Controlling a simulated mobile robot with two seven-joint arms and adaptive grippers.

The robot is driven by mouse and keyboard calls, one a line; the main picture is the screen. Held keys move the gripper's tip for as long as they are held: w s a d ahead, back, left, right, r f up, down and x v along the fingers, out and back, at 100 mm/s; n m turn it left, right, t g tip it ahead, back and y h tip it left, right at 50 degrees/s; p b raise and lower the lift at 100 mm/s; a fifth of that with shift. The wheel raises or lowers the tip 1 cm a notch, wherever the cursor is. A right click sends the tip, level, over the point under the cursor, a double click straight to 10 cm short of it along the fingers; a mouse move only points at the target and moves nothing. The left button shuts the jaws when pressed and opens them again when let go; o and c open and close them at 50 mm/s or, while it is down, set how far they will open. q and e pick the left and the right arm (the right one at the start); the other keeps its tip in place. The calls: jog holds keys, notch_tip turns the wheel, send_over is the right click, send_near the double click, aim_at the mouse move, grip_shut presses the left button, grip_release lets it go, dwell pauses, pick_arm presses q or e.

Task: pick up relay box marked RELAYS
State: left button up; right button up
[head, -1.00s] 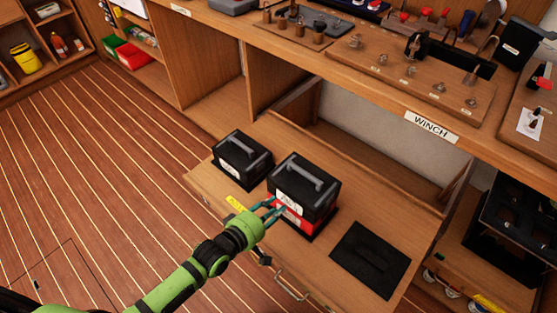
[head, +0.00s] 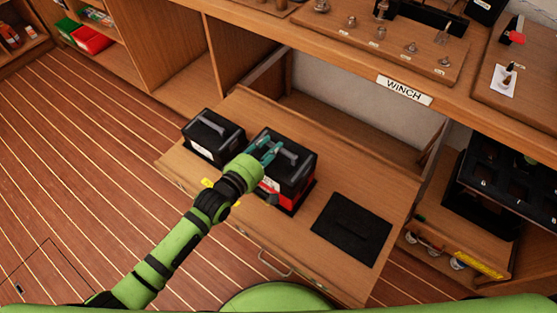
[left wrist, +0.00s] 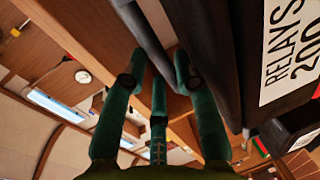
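The relay box (head: 300,177) is a black case with a red lower band and a grey top handle (head: 290,153), standing upright on the pulled-out wooden drawer. In the left wrist view its label (left wrist: 288,45) reads RELAYS 200. My left gripper (head: 268,151) is over the box top, fingers at the handle. In the left wrist view the green fingers (left wrist: 158,78) are spread, and the dark handle bar (left wrist: 148,38) runs towards the gap between them. I cannot tell whether they touch it. The box's front is partly hidden by my gripper. My right gripper is not in view.
A smaller black box (head: 213,137) with a white label stands close on the left. A flat black pad (head: 352,229) lies on the drawer (head: 330,185) at right. The counter (head: 345,62) marked WINCH overhangs behind. Bare drawer surface shows around the boxes.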

pick_arm(q)
grip_shut()
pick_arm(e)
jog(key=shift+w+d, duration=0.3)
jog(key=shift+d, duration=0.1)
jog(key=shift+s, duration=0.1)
